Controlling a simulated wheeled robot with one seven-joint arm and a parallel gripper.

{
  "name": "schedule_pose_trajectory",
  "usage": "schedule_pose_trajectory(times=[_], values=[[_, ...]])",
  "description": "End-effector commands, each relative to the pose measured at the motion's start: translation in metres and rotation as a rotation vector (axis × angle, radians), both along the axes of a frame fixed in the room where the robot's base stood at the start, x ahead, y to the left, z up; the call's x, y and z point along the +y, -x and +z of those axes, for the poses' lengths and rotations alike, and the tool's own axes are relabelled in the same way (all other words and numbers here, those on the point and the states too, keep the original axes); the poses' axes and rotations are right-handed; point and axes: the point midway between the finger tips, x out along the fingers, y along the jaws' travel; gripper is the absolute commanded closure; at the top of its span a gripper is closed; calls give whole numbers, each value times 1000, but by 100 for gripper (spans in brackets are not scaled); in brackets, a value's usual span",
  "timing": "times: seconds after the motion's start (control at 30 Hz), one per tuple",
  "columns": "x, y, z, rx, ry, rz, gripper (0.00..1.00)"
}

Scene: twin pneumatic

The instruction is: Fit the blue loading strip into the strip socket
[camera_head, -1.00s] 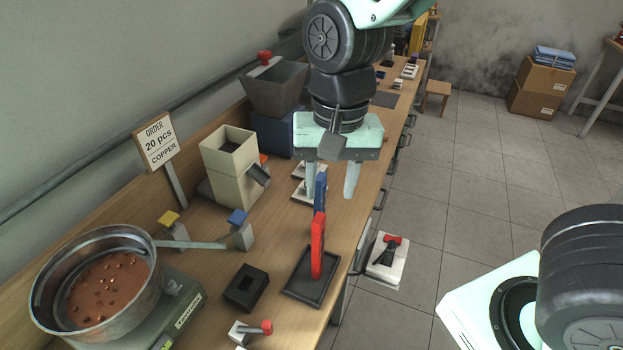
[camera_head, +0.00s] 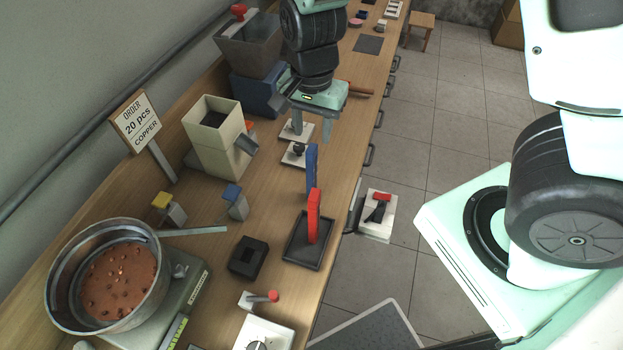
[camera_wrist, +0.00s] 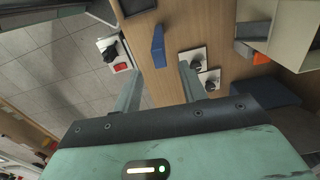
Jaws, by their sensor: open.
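The blue loading strip (camera_head: 312,168) stands upright on the bench, just behind an upright red strip (camera_head: 313,215) in a black tray (camera_head: 297,252). In the wrist view the blue strip (camera_wrist: 158,47) shows in line with the gap between my fingertips, apart from them. My gripper (camera_head: 311,124) is open and empty, pointing down above and behind the blue strip; it also shows in the wrist view (camera_wrist: 158,72). A black block with a square hole (camera_head: 248,258) sits left of the tray; I cannot tell whether it is the strip socket.
A cream hopper (camera_head: 215,135) and a grey hopper (camera_head: 250,50) stand along the wall side. White plates with black knobs (camera_head: 296,155) lie beside the blue strip. A metal pan (camera_head: 70,300) holds copper bits at front left. The bench's right edge is close.

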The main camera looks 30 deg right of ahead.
Motion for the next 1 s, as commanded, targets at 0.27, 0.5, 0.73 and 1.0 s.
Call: schedule_pose_trajectory(times=[0.27,0.5,0.73,1.0], values=[[0,1,-20,2,1,0,58],[2,4,-52,5,0,-1,58],[3,3,-66,0,-1,-1,58],[3,3,-66,0,-1,0,83]])
